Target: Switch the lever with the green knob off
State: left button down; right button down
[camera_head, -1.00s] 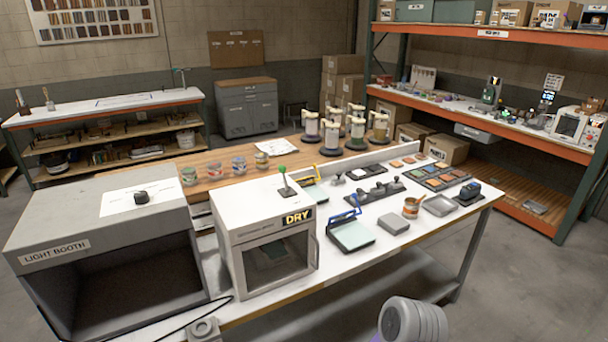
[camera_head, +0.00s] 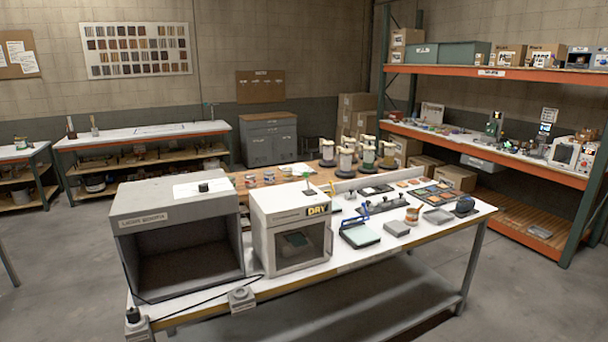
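The lever with the green knob (camera_head: 307,176) stands on top of the white drying box (camera_head: 290,205), which carries a yellow and black DRY sign. The lever looks small from here and stands roughly upright; whether it is on or off cannot be told. The box has a clear front window with something pale green inside. It stands on the white workbench, just right of the grey light booth (camera_head: 168,207). Neither of my grippers is in view.
A black knob (camera_head: 203,188) sits on top of the light booth. A grey fixture (camera_head: 241,298) is at the bench's front edge, with a black cable by it. A blue-handled press (camera_head: 360,236) and a tin (camera_head: 412,216) stand right of the drying box. The floor in front is clear.

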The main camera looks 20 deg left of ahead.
aim_at(306, 174)
jog(key=z, duration=0.45)
jog(key=i, duration=1.15)
jog(key=u, duration=0.5)
